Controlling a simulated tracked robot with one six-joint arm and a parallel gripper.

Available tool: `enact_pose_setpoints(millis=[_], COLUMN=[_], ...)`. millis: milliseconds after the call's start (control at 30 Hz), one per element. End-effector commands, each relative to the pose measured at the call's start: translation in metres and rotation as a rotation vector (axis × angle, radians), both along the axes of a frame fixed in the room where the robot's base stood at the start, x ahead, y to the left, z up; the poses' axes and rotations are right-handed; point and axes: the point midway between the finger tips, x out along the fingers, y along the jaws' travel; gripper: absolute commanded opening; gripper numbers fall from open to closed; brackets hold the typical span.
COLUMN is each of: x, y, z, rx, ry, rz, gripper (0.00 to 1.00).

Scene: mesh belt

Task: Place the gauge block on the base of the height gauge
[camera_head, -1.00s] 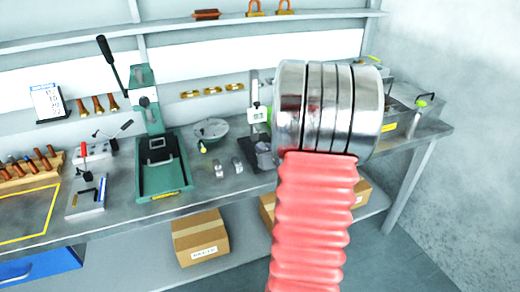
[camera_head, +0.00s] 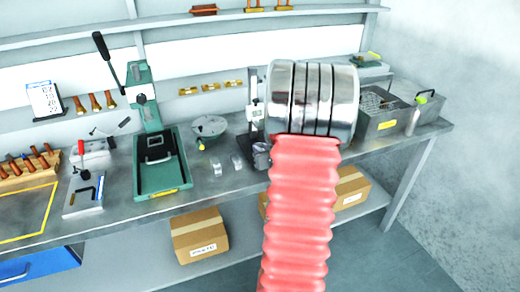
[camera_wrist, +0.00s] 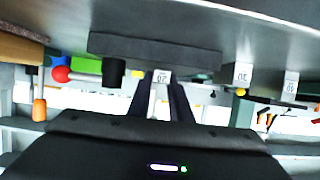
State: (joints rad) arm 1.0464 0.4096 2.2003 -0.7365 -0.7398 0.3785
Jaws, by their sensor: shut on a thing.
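In the wrist view, which looks upside down, my gripper (camera_wrist: 162,100) is shut on a small pale gauge block marked with a number (camera_wrist: 162,77). The dark slab-like base of the height gauge (camera_wrist: 150,45) lies just past the block; I cannot tell whether they touch. In the head view the height gauge (camera_head: 255,113) stands upright on the bench, left of my silver wrist, its base mostly hidden. My gripper and the held block are hidden there behind my arm. Two other gauge blocks (camera_wrist: 242,74) (camera_wrist: 290,83) stand on the bench.
A green press (camera_head: 158,165) stands left of the loose blocks, with a round dish (camera_head: 209,127) behind them. A grey metal bin (camera_head: 385,122) is at right. A red ball knob (camera_wrist: 60,74) is near the slab in the wrist view.

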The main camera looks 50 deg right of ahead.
Motion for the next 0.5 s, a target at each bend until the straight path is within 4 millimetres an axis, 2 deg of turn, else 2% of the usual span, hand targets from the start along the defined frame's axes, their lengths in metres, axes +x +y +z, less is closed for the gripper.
enact_pose_setpoints(millis=[367, 400, 500], x=[-0.0002, -0.0005, -0.0005], y=[-0.0002, -0.0001, -0.0002], z=[-0.0019, -0.0019, -0.0019], rx=[-0.002, -0.002, -0.002], ry=[-0.001, 0.000, 0.000], rz=[-0.001, -0.001, -0.001], gripper=[0.00, 0.21, 0.28])
